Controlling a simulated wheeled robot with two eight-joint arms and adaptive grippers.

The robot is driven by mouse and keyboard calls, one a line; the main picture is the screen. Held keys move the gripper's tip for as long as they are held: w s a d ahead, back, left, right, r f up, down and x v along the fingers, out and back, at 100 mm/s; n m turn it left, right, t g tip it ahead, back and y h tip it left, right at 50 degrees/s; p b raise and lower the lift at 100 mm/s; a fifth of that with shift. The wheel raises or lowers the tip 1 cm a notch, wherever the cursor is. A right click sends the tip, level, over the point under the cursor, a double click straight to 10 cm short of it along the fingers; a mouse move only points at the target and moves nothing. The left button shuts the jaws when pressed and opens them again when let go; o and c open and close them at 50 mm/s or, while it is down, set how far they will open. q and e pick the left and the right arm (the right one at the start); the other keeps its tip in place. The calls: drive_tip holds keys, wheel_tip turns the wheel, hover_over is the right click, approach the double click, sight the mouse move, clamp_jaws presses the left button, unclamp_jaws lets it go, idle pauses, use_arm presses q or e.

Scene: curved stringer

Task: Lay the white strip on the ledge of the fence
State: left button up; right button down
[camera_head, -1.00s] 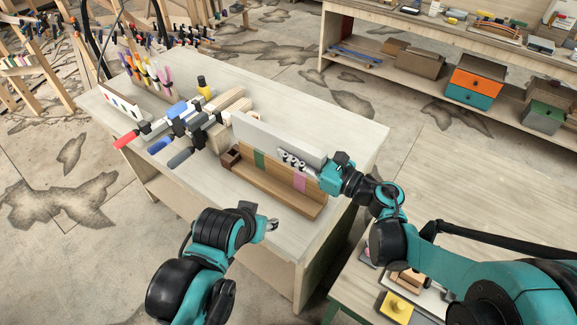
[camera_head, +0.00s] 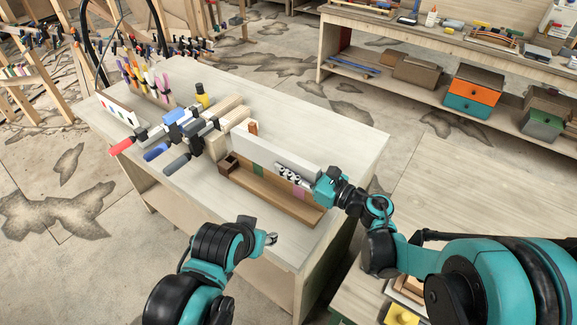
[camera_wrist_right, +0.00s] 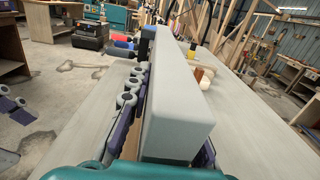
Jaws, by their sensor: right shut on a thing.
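The white strip (camera_head: 278,155) is a long pale bar held lengthwise in front of the upper part of the wooden fence (camera_head: 253,127). Lower parts of the fence's green and pink marks show below it. The fence's brown ledge (camera_head: 268,193) runs along the front, bare where it shows. My right gripper (camera_head: 290,174) is shut on the strip near its right end. In the right wrist view the strip (camera_wrist_right: 178,100) runs away between the fingers. I cannot tell whether it touches the fence. My left gripper (camera_head: 270,239) is by the table's front edge, apart from the fence; its fingers are too small to read.
Several clamps (camera_head: 180,125) with red, blue and dark handles lie left of the fence. A yellow bottle (camera_head: 202,97) and a rack of coloured tools stand behind them. The table top (camera_head: 345,135) behind and right of the fence is clear.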

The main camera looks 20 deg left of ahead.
drive_tip(key=shift+f+b, duration=0.3)
drive_tip(key=shift+f, duration=0.05)
drive_tip(key=c, duration=1.3)
unclamp_jaws()
drive_tip(key=shift+s, duration=0.1)
drive_tip(key=shift+c, duration=0.2)
drive_tip(key=shift+r+p, duration=0.3)
drive_tip(key=shift+p, duration=0.1)
drive_tip(key=shift+r+p, duration=0.5)
drive_tip(key=p+v, duration=0.1)
drive_tip(key=v, duration=1.1)
drive_tip(key=shift+f, duration=0.15)
